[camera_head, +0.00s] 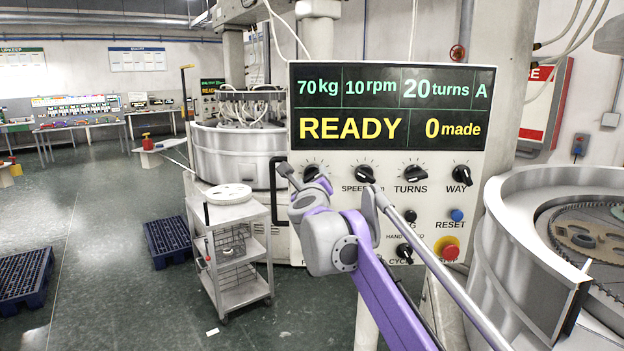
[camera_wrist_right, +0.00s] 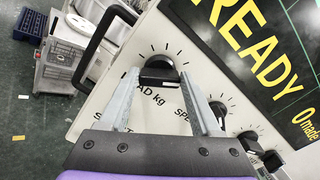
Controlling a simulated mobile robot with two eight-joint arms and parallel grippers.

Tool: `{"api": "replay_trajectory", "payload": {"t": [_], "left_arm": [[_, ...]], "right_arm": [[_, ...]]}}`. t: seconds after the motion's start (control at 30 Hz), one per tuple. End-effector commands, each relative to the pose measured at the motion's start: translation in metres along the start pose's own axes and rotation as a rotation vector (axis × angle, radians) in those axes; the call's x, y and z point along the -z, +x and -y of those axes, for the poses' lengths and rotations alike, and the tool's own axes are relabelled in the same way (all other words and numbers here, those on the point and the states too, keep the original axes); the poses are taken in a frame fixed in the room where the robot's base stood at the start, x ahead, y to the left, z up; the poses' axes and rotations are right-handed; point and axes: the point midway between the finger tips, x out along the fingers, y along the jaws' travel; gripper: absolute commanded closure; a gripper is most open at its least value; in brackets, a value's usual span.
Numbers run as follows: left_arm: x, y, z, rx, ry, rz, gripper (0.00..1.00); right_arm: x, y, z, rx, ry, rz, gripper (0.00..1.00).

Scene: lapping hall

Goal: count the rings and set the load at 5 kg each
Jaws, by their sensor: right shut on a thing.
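The control panel's display (camera_head: 391,104) reads 70 kg, 10 rpm, 20 turns A, READY and 0 made. My right gripper (camera_head: 306,176) is at the panel's upper left knob. In the right wrist view its two fingers (camera_wrist_right: 163,88) are shut on this black load knob (camera_wrist_right: 159,70), one on each side. The label below it shows "AD kg", its start hidden by a finger. The lapping machine (camera_head: 520,240) at the right holds a toothed, brownish disc with holes (camera_head: 590,240). The picture's edge cuts it off, so the rings cannot be fully counted. My left gripper is not in view.
Speed, turns and way knobs (camera_head: 461,174) sit right of the load knob. A blue reset button (camera_head: 457,215) and a red stop button (camera_head: 447,248) lie lower. A black handle (camera_wrist_right: 105,40) stands close left of my fingers. A cart (camera_head: 231,250) stands left of the panel.

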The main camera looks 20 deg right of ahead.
Motion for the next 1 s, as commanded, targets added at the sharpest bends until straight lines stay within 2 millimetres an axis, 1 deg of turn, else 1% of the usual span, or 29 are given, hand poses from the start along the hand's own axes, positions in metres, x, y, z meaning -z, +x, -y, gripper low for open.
{"api": "replay_trajectory", "payload": {"t": [0.27, 1.0], "left_arm": [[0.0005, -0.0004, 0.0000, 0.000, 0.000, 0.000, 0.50], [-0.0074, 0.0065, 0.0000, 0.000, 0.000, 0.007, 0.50]], "right_arm": [[-0.0001, -0.0001, -0.0012, 0.000, -0.210, 0.000, 0.91], [0.0026, -0.0002, -0.0048, 0.000, -0.914, 0.000, 0.91]]}}
